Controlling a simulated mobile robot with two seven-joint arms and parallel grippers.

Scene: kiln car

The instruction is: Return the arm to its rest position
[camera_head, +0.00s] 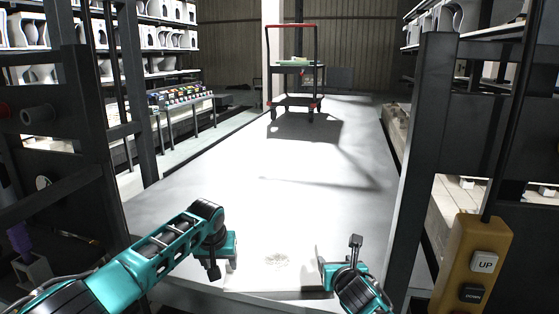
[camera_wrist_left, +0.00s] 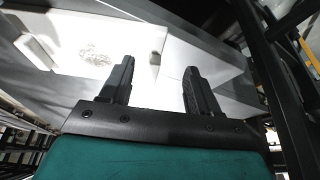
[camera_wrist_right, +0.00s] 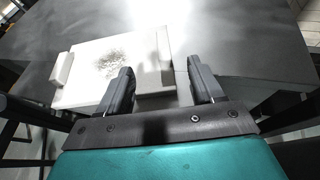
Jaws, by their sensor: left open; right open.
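My left gripper (camera_head: 222,266) is at the left side of a white slab (camera_head: 275,280) near the front edge of the pale grey surface. In the left wrist view its two fingers (camera_wrist_left: 158,75) stand apart with nothing between them. My right gripper (camera_head: 342,258) is at the right side of the slab; in the right wrist view its fingers (camera_wrist_right: 160,76) are also apart and empty. The slab has a round grey pattern on top and raised ends, seen in the right wrist view (camera_wrist_right: 85,88). I cannot tell whether either gripper touches it.
A dark post (camera_head: 428,150) stands at the right, with a yellow UP/DOWN control box (camera_head: 478,245) before it. Dark framing (camera_head: 85,150) stands at the left. A red-handled cart (camera_head: 296,66) stands far back. The grey surface (camera_head: 270,170) between is clear.

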